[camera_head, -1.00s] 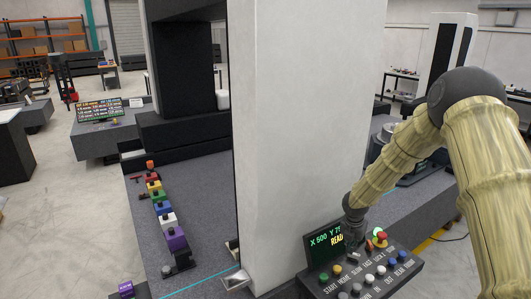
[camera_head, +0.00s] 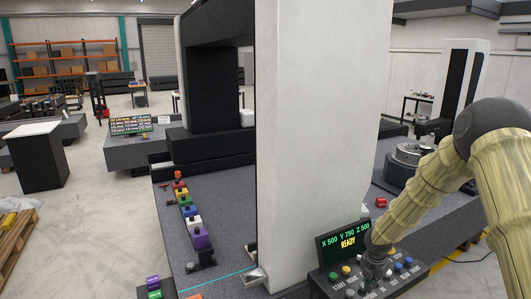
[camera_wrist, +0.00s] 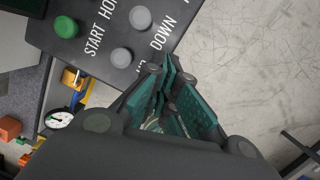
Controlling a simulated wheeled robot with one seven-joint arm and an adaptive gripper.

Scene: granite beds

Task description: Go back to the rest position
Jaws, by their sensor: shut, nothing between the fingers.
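My gripper (camera_head: 374,278) is at the end of my tan segmented arm, over the button rows of the control console in the head view. In the wrist view its teal-padded fingers (camera_wrist: 172,72) are shut with nothing between them, beside the console's lower edge. The console (camera_wrist: 112,45) shows a green button (camera_wrist: 65,27) and grey buttons, with labels START and DOWN. In the head view the console screen (camera_head: 343,243) reads X 500 Y 750 Z 500 READY. Whether the fingers touch the console, I cannot tell.
A tall white column (camera_head: 318,130) stands behind the console on a grey granite bed (camera_head: 228,222). A row of coloured blocks (camera_head: 190,218) lies left of it. A round device (camera_head: 410,153) is behind my arm. A pallet (camera_head: 14,232) lies at far left; open floor (camera_head: 100,225) is between.

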